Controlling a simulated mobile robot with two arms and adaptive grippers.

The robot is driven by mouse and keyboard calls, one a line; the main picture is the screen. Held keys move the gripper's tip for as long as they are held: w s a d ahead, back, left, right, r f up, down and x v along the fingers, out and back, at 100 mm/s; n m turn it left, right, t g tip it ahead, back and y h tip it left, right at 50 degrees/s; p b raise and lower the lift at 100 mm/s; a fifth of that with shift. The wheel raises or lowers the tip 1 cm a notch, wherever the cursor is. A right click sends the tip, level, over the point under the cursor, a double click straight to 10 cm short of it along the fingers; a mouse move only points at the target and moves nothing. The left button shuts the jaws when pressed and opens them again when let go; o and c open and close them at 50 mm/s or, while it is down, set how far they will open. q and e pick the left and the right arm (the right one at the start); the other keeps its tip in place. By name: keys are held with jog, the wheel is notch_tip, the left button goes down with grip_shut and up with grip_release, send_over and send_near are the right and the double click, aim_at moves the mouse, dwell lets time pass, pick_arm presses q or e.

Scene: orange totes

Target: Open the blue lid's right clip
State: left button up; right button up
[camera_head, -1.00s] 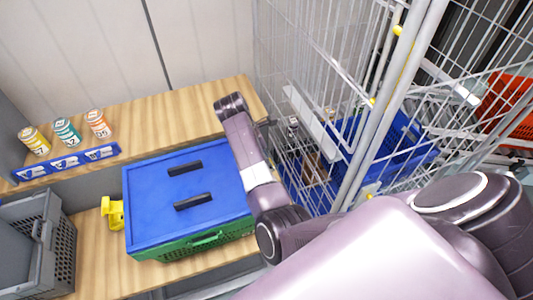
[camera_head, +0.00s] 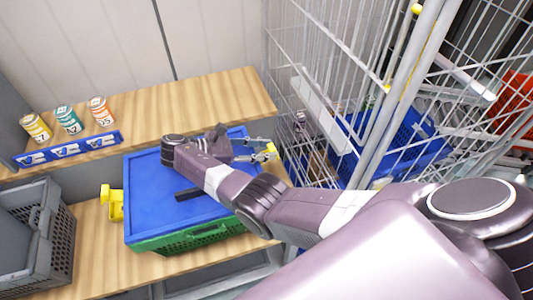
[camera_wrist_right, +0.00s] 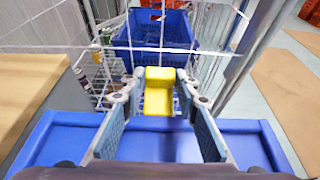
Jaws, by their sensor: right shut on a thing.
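The blue lid (camera_head: 150,215) covers a green crate (camera_head: 185,240) on the wooden bench. My right arm reaches across the lid, and my right gripper (camera_head: 262,150) is at the lid's right edge. It is shut on the yellow right clip (camera_head: 271,149). In the right wrist view the clip (camera_wrist_right: 159,90) sits between the two fingers, beyond the lid's blue rim (camera_wrist_right: 70,128). I cannot tell how far the clip is turned. The yellow left clip (camera_head: 112,203) sticks out from the lid's left side. My left gripper is out of view.
A wire mesh cage (camera_head: 310,60) stands close at the right, with a blue crate (camera_wrist_right: 155,30) inside. A grey tote (camera_head: 40,235) is at the left.

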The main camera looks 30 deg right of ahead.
jog(key=shift+a+h+b, duration=0.25)
jog(key=shift+h+b, duration=0.45)
jog(key=shift+b, duration=0.05)
jog(key=o, duration=1.1)
jog(key=shift+a, duration=0.1)
jog(key=shift+o, duration=0.2)
